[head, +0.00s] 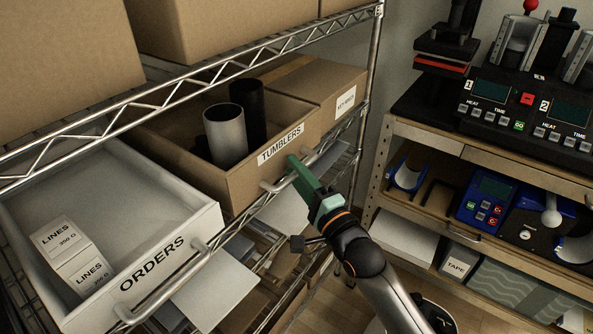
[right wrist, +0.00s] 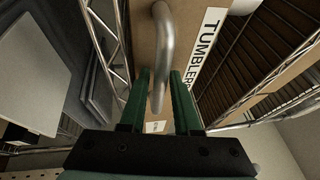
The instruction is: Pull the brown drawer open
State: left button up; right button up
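The brown drawer (head: 223,179), labelled TUMBLERS, sits on the wire shelf. Its front stands forward of the box to its right, and its inside shows from above. A white tumbler (head: 225,135) and a black one (head: 249,106) stand upright in it. It has a metal bow handle (right wrist: 163,45) on its front. My right gripper (head: 297,165) is at the handle's right part; the right wrist view shows its green fingers (right wrist: 160,82) close together, one on each side of the handle. They look shut on it; exact contact is hard to see. My left gripper is not in view.
A white ORDERS drawer (head: 186,216) stands pulled out on the left, with LINES boxes inside. A KEY-RINGS box (head: 325,91) is on the right. Wire shelf rails (head: 210,72) run above. A side bench (head: 430,138) with a mug press stands at the right.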

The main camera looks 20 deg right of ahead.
jog(key=shift+c, duration=0.3)
grip_shut()
dwell(1.1)
